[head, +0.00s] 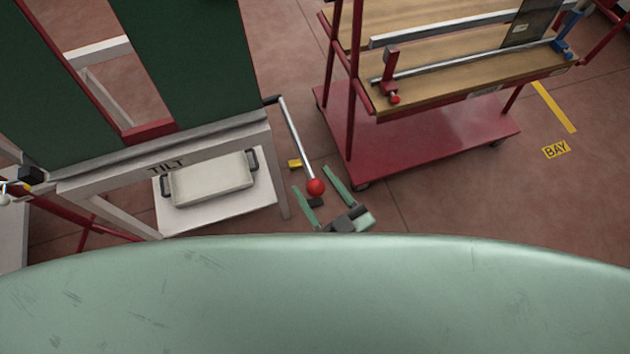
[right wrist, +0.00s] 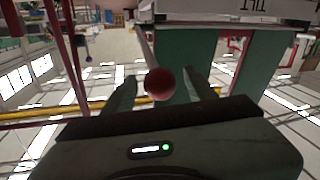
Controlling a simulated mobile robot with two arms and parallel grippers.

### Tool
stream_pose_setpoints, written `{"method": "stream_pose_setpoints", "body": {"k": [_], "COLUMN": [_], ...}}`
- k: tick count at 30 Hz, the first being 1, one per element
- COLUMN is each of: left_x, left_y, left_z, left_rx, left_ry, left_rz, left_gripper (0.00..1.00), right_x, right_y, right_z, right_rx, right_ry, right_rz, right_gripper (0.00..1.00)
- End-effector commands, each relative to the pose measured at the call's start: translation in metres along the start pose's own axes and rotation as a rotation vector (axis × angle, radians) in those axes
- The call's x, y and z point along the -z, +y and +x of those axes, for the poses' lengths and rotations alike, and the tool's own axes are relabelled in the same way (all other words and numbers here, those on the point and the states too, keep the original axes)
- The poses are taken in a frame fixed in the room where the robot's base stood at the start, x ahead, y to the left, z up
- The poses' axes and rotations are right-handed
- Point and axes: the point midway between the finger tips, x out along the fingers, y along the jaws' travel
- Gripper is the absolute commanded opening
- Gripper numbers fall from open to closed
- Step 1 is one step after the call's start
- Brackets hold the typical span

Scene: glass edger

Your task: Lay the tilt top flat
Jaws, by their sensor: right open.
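The tilt top (head: 195,55) has dark green panels in the head view. It appears tilted up steeply, rising from the pale frame marked TILT (head: 165,168). Its panels also show in the right wrist view (right wrist: 252,68). A lever (head: 296,138) with a red ball knob (head: 316,187) slants down from the frame's right end. My right gripper (head: 310,178) is open, with its fingers on either side of the knob. In the right wrist view the knob (right wrist: 160,84) sits between the open fingers, with gaps showing beside it. My left gripper is not in view.
A red cart (head: 440,140) with wooden shelves stands close to the right of the lever. A pale tray with dark handles (head: 212,180) sits on a white shelf (head: 225,205) under the frame. Open floor (head: 450,200) lies right of my gripper.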

Motion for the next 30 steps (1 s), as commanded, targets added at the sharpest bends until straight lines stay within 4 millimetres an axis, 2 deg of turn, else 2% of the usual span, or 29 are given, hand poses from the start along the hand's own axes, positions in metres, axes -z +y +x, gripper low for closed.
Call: {"method": "stream_pose_setpoints", "body": {"k": [10, 11, 16, 17, 30], "left_x": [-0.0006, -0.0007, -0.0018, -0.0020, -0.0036], "left_y": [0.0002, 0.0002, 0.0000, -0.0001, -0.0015], "left_z": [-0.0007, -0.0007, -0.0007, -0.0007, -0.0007], "left_rx": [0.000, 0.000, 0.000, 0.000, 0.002], "left_ry": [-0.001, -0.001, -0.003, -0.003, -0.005], "left_rz": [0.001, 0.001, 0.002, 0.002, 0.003], "left_gripper": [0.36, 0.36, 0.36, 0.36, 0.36], "right_x": [-0.0003, -0.0003, -0.0003, -0.0003, -0.0004], "right_y": [-0.0003, -0.0003, -0.0002, -0.0002, 0.0001], "right_z": [0.0063, 0.0063, 0.0061, 0.0061, 0.0060], "right_rx": [0.001, 0.001, 0.001, 0.001, 0.001], "right_ry": [-0.001, -0.001, -0.001, -0.001, -0.001], "right_rz": [0.000, 0.000, 0.000, 0.000, 0.000], "right_gripper": [0.56, 0.51, 0.03, 0.00, 0.00]}}
